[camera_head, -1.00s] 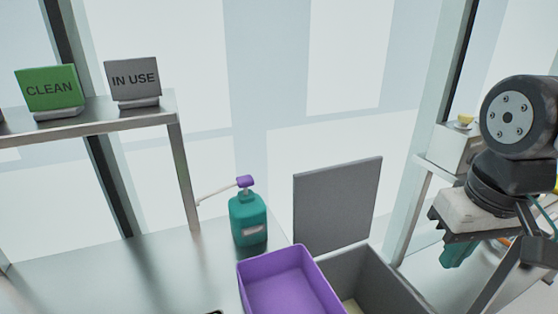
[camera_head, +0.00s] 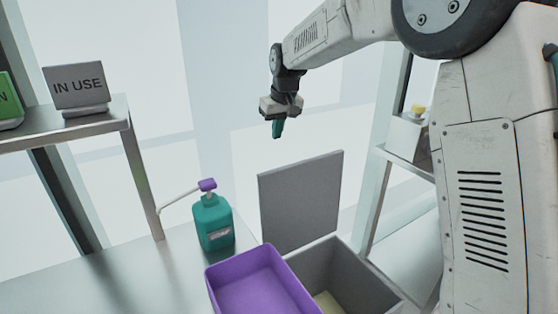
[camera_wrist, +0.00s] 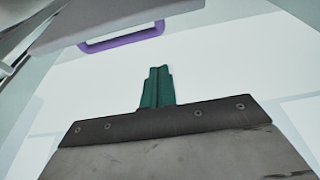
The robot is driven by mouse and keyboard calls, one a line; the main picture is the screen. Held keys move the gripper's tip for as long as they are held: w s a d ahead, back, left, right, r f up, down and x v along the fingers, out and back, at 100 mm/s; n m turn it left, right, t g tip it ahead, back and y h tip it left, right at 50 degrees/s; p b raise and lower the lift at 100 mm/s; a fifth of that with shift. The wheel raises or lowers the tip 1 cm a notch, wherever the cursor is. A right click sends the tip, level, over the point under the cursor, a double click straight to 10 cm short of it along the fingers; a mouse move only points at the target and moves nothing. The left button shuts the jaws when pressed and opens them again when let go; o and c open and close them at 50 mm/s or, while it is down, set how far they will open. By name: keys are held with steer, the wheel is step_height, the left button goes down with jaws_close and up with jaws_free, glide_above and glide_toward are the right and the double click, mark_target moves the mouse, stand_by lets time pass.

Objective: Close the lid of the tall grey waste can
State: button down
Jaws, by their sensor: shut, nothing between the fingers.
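The tall grey waste can (camera_head: 375,285) stands at the lower middle of the head view, its top open. Its grey lid (camera_head: 300,203) stands upright along the far edge of the opening. Something pale lies inside the can. My gripper (camera_head: 278,130) is above the lid and a little left of its middle, pointing down and apart from it. Its teal fingers (camera_wrist: 158,88) are shut with nothing between them. In the wrist view a grey slab edge, perhaps the lid, crosses the upper left.
A purple bin (camera_head: 262,285) stands directly left of the can. A teal pump bottle (camera_head: 213,222) with a purple top stands on the metal table (camera_head: 120,270). A shelf at left holds an IN USE sign (camera_head: 78,88) and a green sign (camera_head: 8,100). A side shelf with a box (camera_head: 405,138) stands right.

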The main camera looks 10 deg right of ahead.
steer(key=x, duration=1)
steer(key=shift+w, duration=0.2)
steer(key=shift+s+f, duration=0.15)
steer(key=shift+f, duration=0.05)
steer(key=s, duration=0.1)
steer(key=s+d, duration=0.1)
steer(key=s, duration=0.1)
steer(key=shift+s+r, duration=0.15)
steer(key=shift+r, duration=0.05)
steer(key=shift+d, duration=0.1)
